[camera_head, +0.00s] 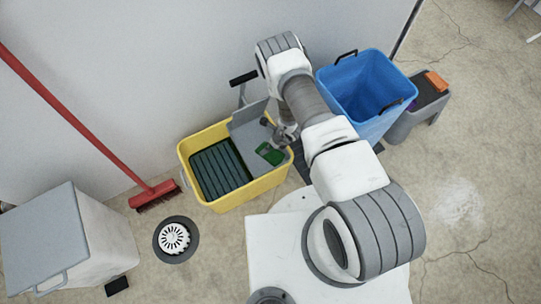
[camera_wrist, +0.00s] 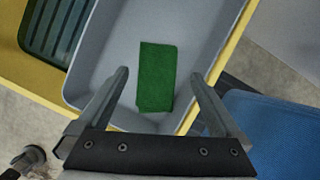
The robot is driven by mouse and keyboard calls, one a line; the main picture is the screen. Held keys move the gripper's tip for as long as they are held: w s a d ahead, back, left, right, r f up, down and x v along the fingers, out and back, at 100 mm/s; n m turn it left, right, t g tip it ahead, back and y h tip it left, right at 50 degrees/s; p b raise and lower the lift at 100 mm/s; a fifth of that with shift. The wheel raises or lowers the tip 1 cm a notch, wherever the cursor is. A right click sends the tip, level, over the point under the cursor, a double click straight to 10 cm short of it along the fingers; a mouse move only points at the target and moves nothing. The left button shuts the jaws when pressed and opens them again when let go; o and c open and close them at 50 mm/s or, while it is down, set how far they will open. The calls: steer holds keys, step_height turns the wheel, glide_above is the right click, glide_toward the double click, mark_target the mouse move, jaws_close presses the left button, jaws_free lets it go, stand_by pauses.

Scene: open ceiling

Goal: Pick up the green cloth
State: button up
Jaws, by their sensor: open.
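The green cloth (camera_wrist: 156,78) lies flat in the grey tray (camera_wrist: 110,50) in the wrist view. In the head view the cloth (camera_head: 269,153) is partly visible inside the grey part at the right of the yellow bucket (camera_head: 238,198). My gripper (camera_wrist: 160,85) is open and empty, its two fingers spread to either side of the cloth's lower end in the wrist view. I cannot tell how far above the cloth the fingertips are. In the head view my gripper (camera_head: 284,134) is at the bucket's right side, partly hidden by my arm.
A blue bin (camera_head: 345,97) stands close to the right of the yellow bucket. A grey wall is behind. A red broom (camera_head: 155,195), a floor drain (camera_head: 175,239) and a grey box (camera_head: 50,230) are at the left.

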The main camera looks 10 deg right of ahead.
steer(key=b+x, duration=0.3)
steer(key=x, duration=0.3)
steer(key=shift+a+f, duration=0.25)
steer(key=c, duration=1.3)
step_height(320, 180, up, 18)
steer(key=p, duration=0.6)
steer(key=shift+r, duration=0.1)
steer(key=shift+s+d, duration=0.1)
